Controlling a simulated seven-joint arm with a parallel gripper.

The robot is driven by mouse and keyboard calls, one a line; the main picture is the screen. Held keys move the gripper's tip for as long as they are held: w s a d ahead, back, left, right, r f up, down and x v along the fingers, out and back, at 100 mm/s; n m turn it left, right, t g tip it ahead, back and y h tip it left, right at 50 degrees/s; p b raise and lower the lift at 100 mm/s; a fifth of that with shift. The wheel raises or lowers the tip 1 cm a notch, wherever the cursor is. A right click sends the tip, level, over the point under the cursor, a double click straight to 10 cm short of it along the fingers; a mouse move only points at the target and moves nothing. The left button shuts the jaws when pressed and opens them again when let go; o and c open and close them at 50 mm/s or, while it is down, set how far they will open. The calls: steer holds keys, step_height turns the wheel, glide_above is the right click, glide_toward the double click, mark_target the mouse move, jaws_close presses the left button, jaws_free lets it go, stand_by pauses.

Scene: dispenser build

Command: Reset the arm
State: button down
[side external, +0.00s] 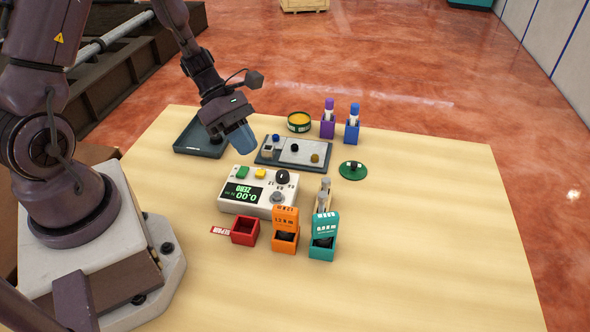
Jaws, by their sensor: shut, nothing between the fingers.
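My gripper (243,150) points down above the left-middle of the wooden table (430,240). It is shut with nothing held and is apart from the table objects. It is between the dark tray (188,145) and the grey plate with small knobs (292,153), above the white meter box (258,191). The meter's display reads 0.00 with ZERO, upside down in this view. The fingertips are small and hard to make out here.
Red (244,231), orange (286,240) and teal (322,248) bins stand in front. The table's right side is clear.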

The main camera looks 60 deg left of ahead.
steer(key=s+d+r+m+t+y, duration=0.1)
steer(key=s+r+m+y, duration=0.3)
steer(key=r+m, duration=0.7)
steer(key=s+d+r+m+t+y, duration=0.2)
steer(key=s+r+m, duration=0.4)
steer(key=r+m, duration=0.6)
steer(key=shift+d+m+y, duration=0.9)
steer(key=shift+m+y, duration=0.3)
steer(key=shift+m, duration=0.3)
